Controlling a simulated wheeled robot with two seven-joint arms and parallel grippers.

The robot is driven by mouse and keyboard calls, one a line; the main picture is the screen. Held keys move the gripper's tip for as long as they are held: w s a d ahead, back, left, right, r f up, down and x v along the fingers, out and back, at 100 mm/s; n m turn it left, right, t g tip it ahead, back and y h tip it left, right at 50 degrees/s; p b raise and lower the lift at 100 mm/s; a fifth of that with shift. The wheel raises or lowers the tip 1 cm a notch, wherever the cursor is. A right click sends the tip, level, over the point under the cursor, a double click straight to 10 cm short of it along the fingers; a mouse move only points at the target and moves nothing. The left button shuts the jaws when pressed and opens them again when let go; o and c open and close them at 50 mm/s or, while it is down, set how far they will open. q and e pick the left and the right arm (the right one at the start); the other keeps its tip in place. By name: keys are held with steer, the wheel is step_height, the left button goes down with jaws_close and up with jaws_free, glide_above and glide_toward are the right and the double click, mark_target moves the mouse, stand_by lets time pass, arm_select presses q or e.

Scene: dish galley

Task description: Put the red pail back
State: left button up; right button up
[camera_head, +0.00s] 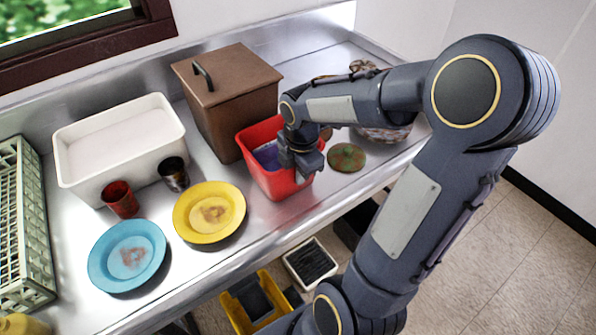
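The red pail (274,183) is upright at the front part of the steel counter, just in front of the brown lidded bin. Something bluish-purple shows inside it. My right gripper (301,163) reaches down over the pail's right side and overlaps its rim. The fingertips are partly hidden and dark against the pail, so I cannot tell whether they are closed on the rim. My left gripper is not in view.
Brown bin (228,108), white tub (118,141), red cup (121,198), dark cup (173,174), yellow plate (209,211) and blue plate (126,256) stand left of the pail. A green-brown round item (346,157) lies to its right. A green rack (22,225) is at far left.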

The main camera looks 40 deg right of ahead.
steer(key=o, duration=0.3)
steer(key=shift+r, duration=0.15)
step_height(320, 180, up, 11)
steer(key=s+a+f+m+t+y, duration=0.2)
steer(key=s+a+m, duration=0.4)
steer(key=m, duration=0.3)
steer(key=s+a+f+m+t+y, duration=0.1)
steer(key=s+a+m+t+y, duration=0.1)
steer(key=s+a+m, duration=0.4)
steer(key=a+m+p, duration=0.1)
steer(key=m, duration=0.2)
steer(key=shift+a+f+m+t, duration=0.25)
steer(key=shift+f+m+t, duration=0.05)
steer(key=shift+f, duration=0.05)
stand_by(0.3)
